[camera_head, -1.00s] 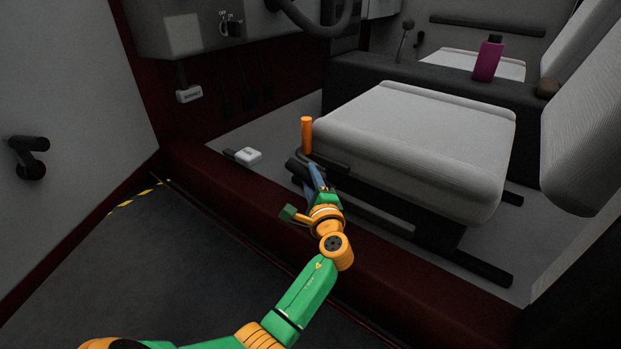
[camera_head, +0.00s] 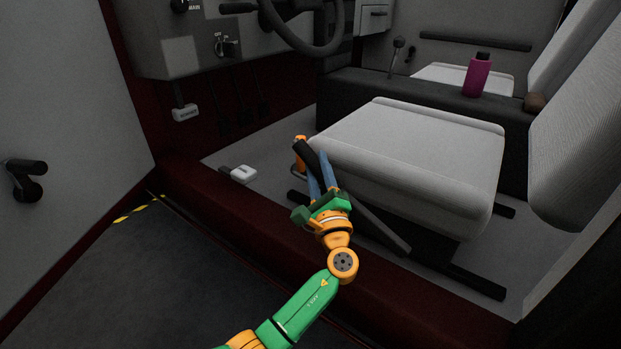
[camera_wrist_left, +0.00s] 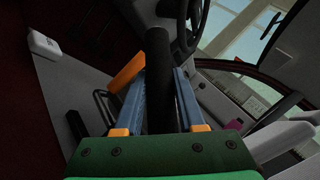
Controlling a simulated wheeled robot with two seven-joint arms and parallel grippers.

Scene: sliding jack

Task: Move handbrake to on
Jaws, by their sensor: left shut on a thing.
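The handbrake (camera_head: 304,152) is a black lever on the near side of the seat, tilted up, with its bar running down to the right toward the sill. My left gripper (camera_head: 317,166) has its blue fingers on either side of the lever's grip and is shut on it. In the left wrist view the black grip (camera_wrist_left: 158,75) stands between the two fingers. An orange handle (camera_head: 299,146) is just behind the lever's top, partly hidden by it. My right gripper is in neither view.
The grey seat (camera_head: 410,150) is close beside the lever. The dark red sill (camera_head: 215,205) runs under my arm. A steering wheel (camera_head: 305,45) and purple bottle (camera_head: 477,76) are farther back.

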